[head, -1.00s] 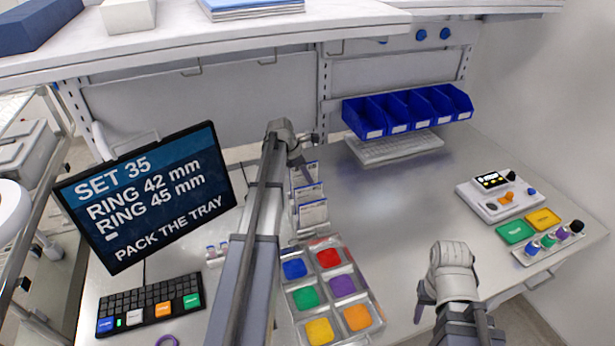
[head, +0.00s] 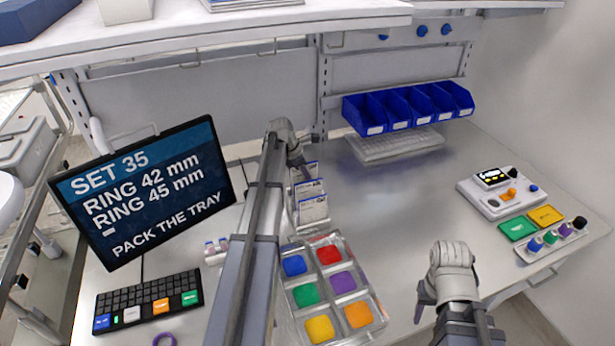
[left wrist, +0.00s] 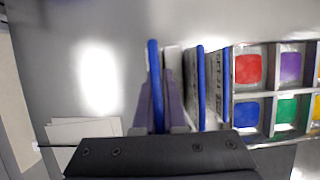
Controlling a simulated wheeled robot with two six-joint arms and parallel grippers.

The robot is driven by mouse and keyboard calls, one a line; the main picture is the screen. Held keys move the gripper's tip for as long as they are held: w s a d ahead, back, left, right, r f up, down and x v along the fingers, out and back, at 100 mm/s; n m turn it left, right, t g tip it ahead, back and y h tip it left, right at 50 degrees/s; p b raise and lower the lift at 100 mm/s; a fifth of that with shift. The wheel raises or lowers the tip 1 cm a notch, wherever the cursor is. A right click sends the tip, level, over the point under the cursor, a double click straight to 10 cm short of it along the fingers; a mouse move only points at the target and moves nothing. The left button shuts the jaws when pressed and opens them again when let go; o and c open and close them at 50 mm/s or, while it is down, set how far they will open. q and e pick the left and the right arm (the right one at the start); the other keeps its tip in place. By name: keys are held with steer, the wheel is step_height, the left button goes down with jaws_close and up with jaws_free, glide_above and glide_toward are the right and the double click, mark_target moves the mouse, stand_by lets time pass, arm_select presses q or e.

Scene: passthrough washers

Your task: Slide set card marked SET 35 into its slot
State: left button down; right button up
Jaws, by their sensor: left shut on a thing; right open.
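My left gripper (head: 297,160) is at the back end of a row of upright cards in the head view. In the left wrist view its fingers (left wrist: 160,105) are shut on a blue-edged card (left wrist: 155,75), with one finger on each side. Two more blue-edged cards, a near one (left wrist: 201,80) and a farther one (left wrist: 226,75), stand beside it. In the head view, the front card (head: 313,210) has a white face with print too small to read. I cannot tell which card reads SET 35. My right gripper (head: 425,305) is open and empty over the table.
A tray (head: 338,295) with several coloured compartments lies in front of the cards. A monitor (head: 145,195) reads SET 35, with a keyboard (head: 148,302) below it. Blue bins (head: 408,108) stand at the back; a control box (head: 500,192) is at right. The table's middle right is clear.

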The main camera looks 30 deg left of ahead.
mark_target(311, 162)
arm_select(q)
steer(key=c, duration=0.9)
jaws_free()
steer(key=shift+o, duration=0.3)
steer(key=o, duration=0.5)
step_height(311, 162, up, 9)
steer(key=p, duration=0.9)
